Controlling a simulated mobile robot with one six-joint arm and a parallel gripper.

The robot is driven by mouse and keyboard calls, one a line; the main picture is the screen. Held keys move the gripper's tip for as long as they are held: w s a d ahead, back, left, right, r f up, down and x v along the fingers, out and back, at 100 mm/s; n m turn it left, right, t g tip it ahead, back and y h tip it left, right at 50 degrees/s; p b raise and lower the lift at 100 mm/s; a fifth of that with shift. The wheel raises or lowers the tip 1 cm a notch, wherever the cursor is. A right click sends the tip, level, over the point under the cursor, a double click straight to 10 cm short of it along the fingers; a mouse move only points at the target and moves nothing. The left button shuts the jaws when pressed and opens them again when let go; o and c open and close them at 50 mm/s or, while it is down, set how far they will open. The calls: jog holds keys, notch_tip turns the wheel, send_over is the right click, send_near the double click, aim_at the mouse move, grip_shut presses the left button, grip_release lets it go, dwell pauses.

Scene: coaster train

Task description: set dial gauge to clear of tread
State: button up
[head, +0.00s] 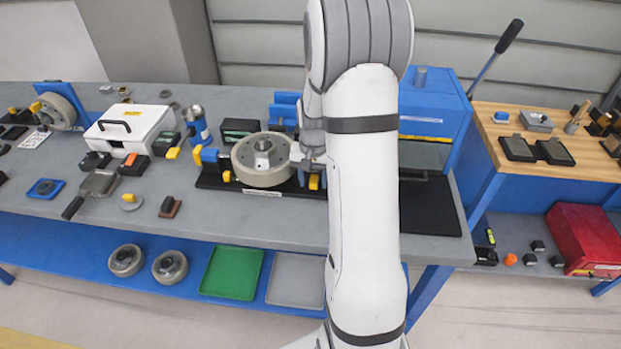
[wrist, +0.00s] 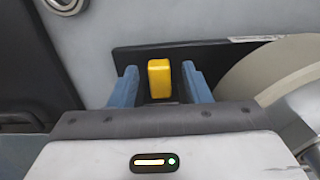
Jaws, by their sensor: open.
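A wheel (head: 263,160) with a pale grey tread and a dark hub lies flat on a black base (head: 225,178) on the bench. My gripper (head: 313,172) is low at the wheel's right side. In the wrist view my gripper's blue fingers (wrist: 160,84) are apart, one on each side of a yellow block (wrist: 159,78). Contact with it cannot be made out. A yellow part (head: 314,183) also shows by my gripper in the head view. A blue unit with a yellow knob (head: 209,155) stands left of the wheel. I cannot make out a gauge face.
A white case (head: 128,130), a scraper-like tool (head: 92,190) and small parts lie on the left of the bench. A blue cabinet (head: 430,110) stands behind my arm. Below are a green tray (head: 231,273), a grey tray (head: 296,277) and two wheels. The front bench edge is mostly clear.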

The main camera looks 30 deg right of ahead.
jog(key=shift+c, duration=0.4)
grip_shut()
